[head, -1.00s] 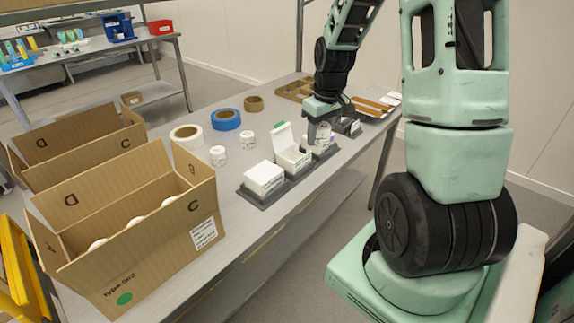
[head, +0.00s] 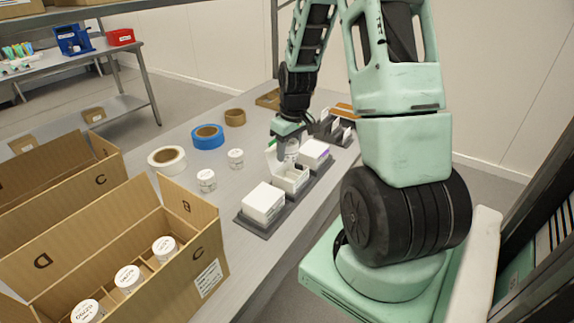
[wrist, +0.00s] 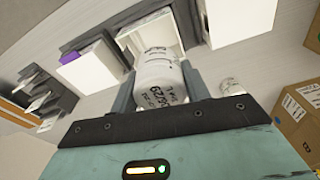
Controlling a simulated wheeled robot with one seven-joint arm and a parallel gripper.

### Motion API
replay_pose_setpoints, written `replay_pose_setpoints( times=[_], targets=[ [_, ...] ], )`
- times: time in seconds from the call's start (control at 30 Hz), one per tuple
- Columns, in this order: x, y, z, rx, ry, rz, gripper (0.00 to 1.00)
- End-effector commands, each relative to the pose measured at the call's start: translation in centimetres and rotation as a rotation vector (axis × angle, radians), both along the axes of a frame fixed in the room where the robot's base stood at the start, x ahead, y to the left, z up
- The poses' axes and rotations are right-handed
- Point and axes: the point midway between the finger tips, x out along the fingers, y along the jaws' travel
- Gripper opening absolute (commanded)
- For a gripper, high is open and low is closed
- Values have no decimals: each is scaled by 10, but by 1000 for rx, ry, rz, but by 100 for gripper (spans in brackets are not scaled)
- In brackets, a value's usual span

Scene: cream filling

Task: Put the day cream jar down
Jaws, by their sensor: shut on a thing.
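My gripper (wrist: 160,98) is shut on a white jar with a printed label, the day cream jar (wrist: 160,78). In the wrist view the jar is tilted in the picture, with the opening of a white open box (wrist: 124,42) just beyond it. In the head view my gripper (head: 287,150) holds the jar (head: 292,147) over or partly in this middle box (head: 292,181). I cannot tell whether the jar touches the box. The box's lid stands open, and the box sits in a dark tray (head: 243,222).
Closed white boxes (head: 263,201) (head: 315,151) flank the open one in the tray. Two other jars (head: 206,181) (head: 236,158) and tape rolls (head: 208,137) stand on the table. A large cardboard box (head: 190,262) with jars is at front left. A dark rack (head: 334,128) stands behind.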

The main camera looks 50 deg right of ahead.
Motion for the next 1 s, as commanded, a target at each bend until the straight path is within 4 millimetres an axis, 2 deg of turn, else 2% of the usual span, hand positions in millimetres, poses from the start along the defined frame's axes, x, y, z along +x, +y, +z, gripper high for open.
replay_pose_setpoints(
  times=[0.4, 1.0],
  targets=[
    [0, 0, -47, 0, 0, 0, 22],
    [1, 0, -58, -1, -1, 0, 22]
  ],
)
